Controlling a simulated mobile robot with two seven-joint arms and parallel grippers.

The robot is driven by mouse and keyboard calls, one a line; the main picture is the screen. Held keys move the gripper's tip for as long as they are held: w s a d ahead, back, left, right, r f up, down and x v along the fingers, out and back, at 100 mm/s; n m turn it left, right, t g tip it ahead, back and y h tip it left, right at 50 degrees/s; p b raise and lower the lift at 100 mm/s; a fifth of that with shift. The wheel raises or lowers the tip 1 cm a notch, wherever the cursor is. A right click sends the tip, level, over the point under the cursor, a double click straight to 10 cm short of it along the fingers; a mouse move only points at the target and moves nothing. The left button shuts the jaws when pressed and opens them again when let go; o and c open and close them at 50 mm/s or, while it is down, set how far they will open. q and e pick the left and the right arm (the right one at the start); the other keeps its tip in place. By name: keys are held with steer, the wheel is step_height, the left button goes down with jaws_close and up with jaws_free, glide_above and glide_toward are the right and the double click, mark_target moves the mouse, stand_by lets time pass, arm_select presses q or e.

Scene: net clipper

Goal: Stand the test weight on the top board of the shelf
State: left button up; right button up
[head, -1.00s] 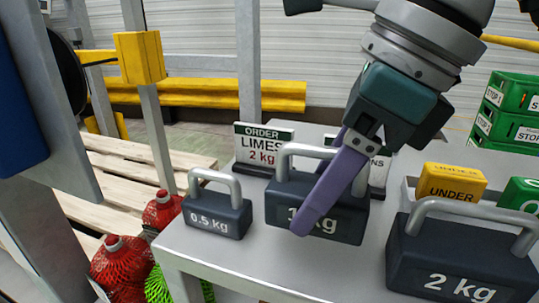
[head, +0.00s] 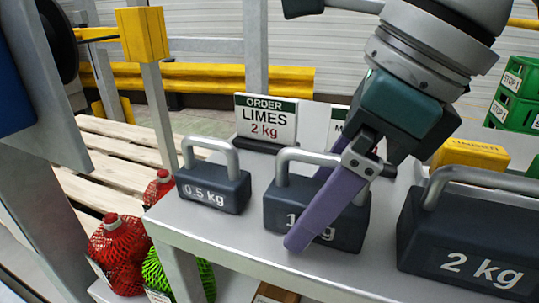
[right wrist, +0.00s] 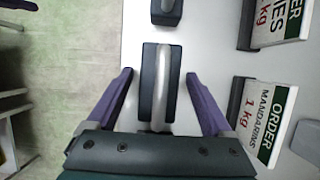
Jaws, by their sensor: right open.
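Three dark test weights with grey handles stand on a light grey board (head: 215,245): the 0.5 kg weight (head: 214,188), the 1 kg weight (head: 348,228) and the larger 2 kg weight (head: 470,240). My right gripper (head: 308,208) is open around the 1 kg weight, its near purple finger crossing the weight's front and hiding part of its label. In the right wrist view, the open fingers (right wrist: 160,76) lie on either side of the 1 kg weight (right wrist: 149,85), with visible gaps.
A limes 2 kg order card (head: 266,122) stands behind the weights; a mandarins 1 kg card (right wrist: 263,122) shows in the right wrist view. A yellow block (head: 470,153) and green crates (head: 518,95) are at right. Red net bags (head: 118,255) sit lower left.

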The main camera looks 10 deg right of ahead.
steer(key=shift+r, duration=0.3)
steer(key=p+v, duration=0.2)
steer(key=v, duration=0.9)
steer(key=shift+s+d+r, duration=0.2)
steer(key=shift+r, duration=0.05)
